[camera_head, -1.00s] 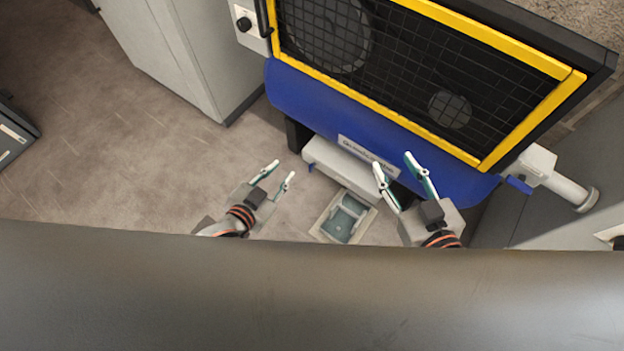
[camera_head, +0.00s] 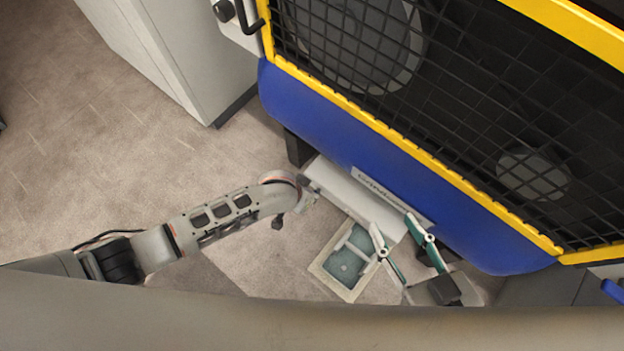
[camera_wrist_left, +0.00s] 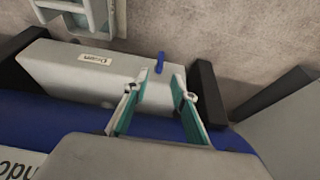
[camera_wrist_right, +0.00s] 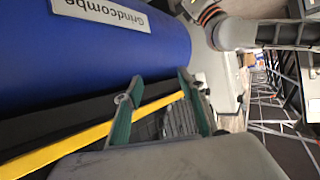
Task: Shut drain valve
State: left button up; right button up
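The drain valve shows in the left wrist view as a short blue lever (camera_wrist_left: 160,63) on the edge of a pale grey box (camera_wrist_left: 88,72) that has a "Drain" label (camera_wrist_left: 95,60). My left gripper (camera_wrist_left: 159,79) is open, and the lever appears in line with the gap between its fingertips. I cannot tell how far beyond the tips it is. In the head view the left arm reaches to the left end of the pale box (camera_head: 350,192), and the lever is hidden there. My right gripper (camera_head: 393,225) is open and empty, in front of the blue machine body (camera_head: 400,170).
A floor drain (camera_head: 348,262) lies below the box. The yellow-framed mesh guard (camera_head: 450,110) is above the blue body. A grey cabinet (camera_head: 165,50) stands at the left. Another blue handle (camera_head: 612,291) is at the right edge. The floor at left is clear.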

pick_arm(q)
jog(key=b+x, duration=0.2)
jog(key=x, duration=0.1)
jog(key=b+x, duration=0.2)
jog(key=x, duration=0.2)
jog(key=shift+s+d+f, duration=0.15)
jog(key=shift+f, duration=0.1)
jog(key=shift+w+r, duration=0.1)
jog(key=shift+w, duration=0.15)
pick_arm(e)
jog(key=a+m, duration=0.1)
jog(key=s+a+m, duration=0.1)
jog(key=a+m, duration=0.1)
jog(key=a+m+y, duration=0.1)
jog(key=a, duration=0.1)
jog(key=shift+s+a+f+m, duration=0.1)
jog(key=shift+s+f+m, duration=0.2)
jog(key=shift+f, duration=0.1)
pick_arm(q)
grip_shut()
